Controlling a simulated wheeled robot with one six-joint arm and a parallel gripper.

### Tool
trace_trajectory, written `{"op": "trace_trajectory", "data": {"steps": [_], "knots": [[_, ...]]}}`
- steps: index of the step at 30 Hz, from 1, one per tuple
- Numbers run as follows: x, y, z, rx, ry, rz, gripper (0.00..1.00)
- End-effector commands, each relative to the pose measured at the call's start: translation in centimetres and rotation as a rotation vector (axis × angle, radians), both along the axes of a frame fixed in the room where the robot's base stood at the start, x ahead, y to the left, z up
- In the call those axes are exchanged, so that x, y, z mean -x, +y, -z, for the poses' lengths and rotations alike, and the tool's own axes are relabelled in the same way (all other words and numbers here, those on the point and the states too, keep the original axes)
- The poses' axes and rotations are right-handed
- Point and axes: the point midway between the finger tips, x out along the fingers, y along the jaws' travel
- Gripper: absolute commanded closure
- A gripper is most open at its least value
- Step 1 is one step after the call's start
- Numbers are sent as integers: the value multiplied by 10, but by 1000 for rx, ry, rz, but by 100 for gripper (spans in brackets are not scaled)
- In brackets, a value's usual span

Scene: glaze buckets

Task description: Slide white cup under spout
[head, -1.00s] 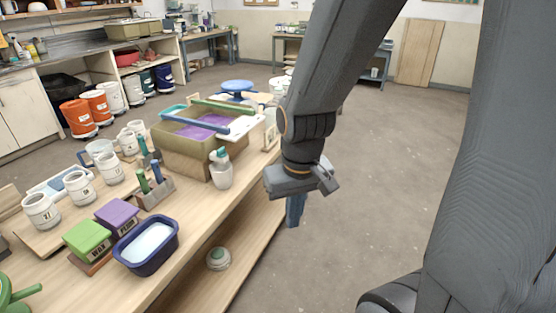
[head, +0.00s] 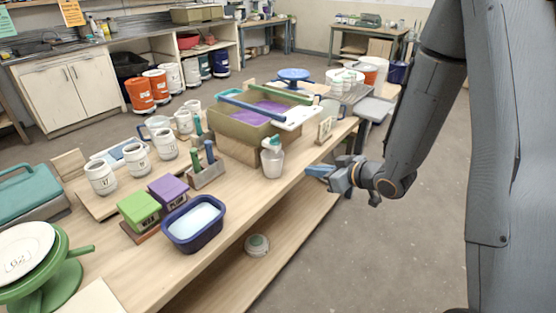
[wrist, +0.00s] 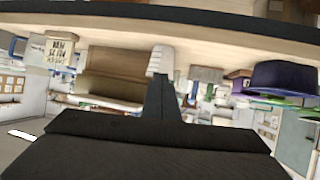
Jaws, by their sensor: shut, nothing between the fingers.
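Several white cups with dark markings stand at the left of the bench: a front cup (head: 100,179), one behind it (head: 137,159), another (head: 165,144) and one farther back (head: 183,122). I cannot tell which one the task means. No spout can be made out clearly. My gripper (head: 318,172) is shut and empty off the bench's right front edge, pointing left toward a whitish bottle (head: 271,163), apart from it. In the wrist view my shut fingers (wrist: 160,95) show dark, in front of a pale ribbed object.
A tan basin (head: 232,128) with purple liquid stands behind the bottle. A dark blue tub (head: 193,224), green box (head: 138,209) and purple box (head: 168,190) sit near the front edge. The floor at right is clear.

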Motion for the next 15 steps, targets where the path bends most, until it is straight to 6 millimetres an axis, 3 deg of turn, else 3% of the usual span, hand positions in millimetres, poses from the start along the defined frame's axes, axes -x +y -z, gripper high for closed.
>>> {"op": "trace_trajectory", "data": {"steps": [8,15], "knots": [[4,23,-2,-109,-54,-95,100],[-19,50,-4,-109,-56,-99,100]]}}
